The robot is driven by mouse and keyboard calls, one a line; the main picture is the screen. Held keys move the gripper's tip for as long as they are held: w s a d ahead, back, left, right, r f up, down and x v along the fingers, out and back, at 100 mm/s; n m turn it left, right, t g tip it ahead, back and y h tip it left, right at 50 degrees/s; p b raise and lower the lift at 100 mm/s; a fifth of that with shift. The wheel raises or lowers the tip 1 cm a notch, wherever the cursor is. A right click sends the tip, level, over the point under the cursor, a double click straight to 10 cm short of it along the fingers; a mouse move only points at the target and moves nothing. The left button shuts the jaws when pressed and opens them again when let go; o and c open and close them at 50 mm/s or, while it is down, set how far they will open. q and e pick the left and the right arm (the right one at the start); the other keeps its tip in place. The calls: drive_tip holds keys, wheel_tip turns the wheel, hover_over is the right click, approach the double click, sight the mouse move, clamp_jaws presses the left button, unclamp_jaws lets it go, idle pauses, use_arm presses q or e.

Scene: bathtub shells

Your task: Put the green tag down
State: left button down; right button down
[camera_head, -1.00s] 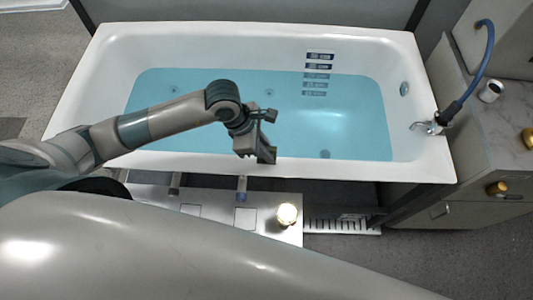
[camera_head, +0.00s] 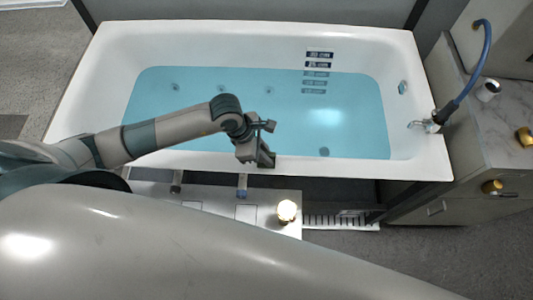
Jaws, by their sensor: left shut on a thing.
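My left gripper (camera_head: 265,162) points down over the near rim of the white bathtub (camera_head: 200,166). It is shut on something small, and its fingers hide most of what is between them. The green tag cannot be made out clearly; the held thing fits it, but its colour does not show. Below the gripper, in front of the tub, lies a pale metal shelf (camera_head: 275,190) with square outlines on it. My right gripper is not in view.
A round pale-topped knob (camera_head: 287,210) stands on the shelf's right part. A slatted grate (camera_head: 340,221) lies right of it. Blue water (camera_head: 200,105) fills the tub. A blue hose (camera_head: 470,85) and a marble counter (camera_head: 505,130) are at the right.

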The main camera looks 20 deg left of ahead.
use_arm(q)
drive_tip(key=shift+f, duration=0.2)
drive_tip(key=c, duration=1.8)
unclamp_jaws()
drive_tip(key=shift+r, duration=0.1)
drive_tip(key=shift+o, duration=0.2)
drive_tip(key=shift+r, duration=0.1)
drive_tip(key=shift+a+r+b, duration=0.2)
drive_tip(key=shift+r+b, duration=0.1)
drive_tip(key=shift+r, duration=0.15)
drive_tip(key=b+v, duration=0.4)
drive_tip(key=v, duration=0.7)
